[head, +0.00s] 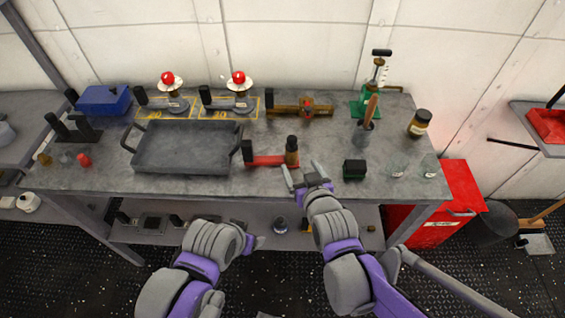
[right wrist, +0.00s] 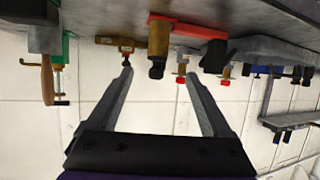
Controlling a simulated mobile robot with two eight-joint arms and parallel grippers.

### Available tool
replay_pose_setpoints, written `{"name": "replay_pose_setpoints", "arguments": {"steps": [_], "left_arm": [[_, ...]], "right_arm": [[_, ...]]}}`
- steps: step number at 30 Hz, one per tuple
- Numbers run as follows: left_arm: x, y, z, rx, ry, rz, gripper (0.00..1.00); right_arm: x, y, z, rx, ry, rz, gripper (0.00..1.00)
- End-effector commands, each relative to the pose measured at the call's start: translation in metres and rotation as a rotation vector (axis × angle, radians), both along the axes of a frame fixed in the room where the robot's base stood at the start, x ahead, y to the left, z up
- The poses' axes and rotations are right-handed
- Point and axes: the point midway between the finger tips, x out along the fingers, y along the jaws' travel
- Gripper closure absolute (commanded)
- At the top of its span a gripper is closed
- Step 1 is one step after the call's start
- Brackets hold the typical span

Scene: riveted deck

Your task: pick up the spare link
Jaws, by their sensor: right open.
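I cannot tell for certain which piece is the spare link. Closest to my right gripper (head: 303,173) on the workbench (head: 215,187) are a flat red piece (head: 270,161) with a black upright block at its left end and a brass-brown cylinder (head: 292,152) with a black top. In the right wrist view the brass cylinder (right wrist: 158,38) and red piece (right wrist: 190,30) appear upside down beyond the open fingers (right wrist: 158,73).
A grey tray (head: 185,172) stands left of the red piece. A dark green block (head: 355,169) and clear glasses (head: 398,165) stand to the right. Behind are a brass valve piece (head: 287,111), a green hand tool (head: 362,104) and red-topped stands (head: 240,87).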

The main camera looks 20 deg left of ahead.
Motion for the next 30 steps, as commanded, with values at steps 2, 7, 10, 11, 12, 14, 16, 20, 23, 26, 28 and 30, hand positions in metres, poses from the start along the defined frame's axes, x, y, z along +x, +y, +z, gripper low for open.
{"name": "replay_pose_setpoints", "arguments": {"steps": [2,7,10,11,12,14,16,20,23,26,28,30], "left_arm": [[0.0,0.0,-0.001,0.0,0.0,0.0,0.28],[0.0,0.0,-0.003,0.0,0.001,0.0,0.28],[-0.001,0.0,-0.003,0.0,0.001,0.0,0.28],[-0.001,0.0,-0.003,0.0,0.001,0.0,0.28],[-0.001,0.0,-0.003,0.0,0.001,0.0,0.28],[-0.001,0.0,-0.003,0.0,0.001,0.0,0.28],[-0.001,0.0,-0.003,0.0,0.001,0.0,0.28],[0.0,0.0,-0.001,0.0,0.0,0.0,0.28],[0.0,0.0,0.001,0.0,-0.001,0.0,0.28],[0.0,0.0,0.001,0.0,-0.001,0.0,0.28],[0.0,0.0,0.001,0.0,-0.001,0.0,0.28],[0.0,0.0,0.001,0.0,-0.001,0.0,0.28]], "right_arm": [[0.006,0.005,-0.002,0.002,-0.003,0.003,0.16],[0.027,0.017,-0.012,0.001,-0.003,0.002,0.16],[0.037,0.023,-0.017,0.001,-0.003,0.002,0.16],[0.039,0.024,-0.018,0.001,-0.003,0.002,0.16],[0.041,0.025,-0.019,0.001,-0.003,0.002,0.16],[0.044,0.027,-0.02,0.001,-0.003,0.001,0.16],[0.047,0.028,-0.021,0.001,-0.002,0.001,0.16],[0.063,0.034,-0.024,0.001,-0.002,0.001,0.16],[0.077,0.039,-0.028,0.001,-0.002,0.001,0.16],[0.085,0.045,-0.032,0.001,-0.002,0.002,0.16],[0.089,0.047,-0.034,0.001,-0.002,0.002,0.16],[0.09,0.048,-0.035,0.001,-0.002,0.002,0.16]]}}
